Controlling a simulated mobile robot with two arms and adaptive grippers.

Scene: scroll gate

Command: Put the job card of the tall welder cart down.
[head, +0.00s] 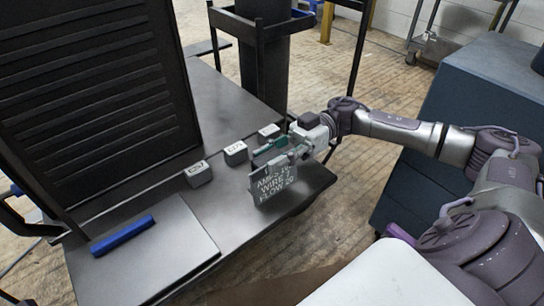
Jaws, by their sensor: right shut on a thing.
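The job card (273,187) is a dark grey plate with light lettering; I can read AMPS, WIRE and FLOW, but not every figure. It stands nearly upright, facing my head camera, over the near right part of a dark bench top (232,215). My right gripper (277,154), with teal parts, is shut on the card's upper edge. I cannot tell whether the card's lower edge touches the bench. My left gripper is not in view.
Three small grey blocks with white labelled tops, a left one (199,174), a middle one (236,153) and a right one (269,132), stand behind the card. A blue bar (122,235) lies at left. A black slatted panel (95,95) rises behind. A dark blue cabinet (480,85) stands right.

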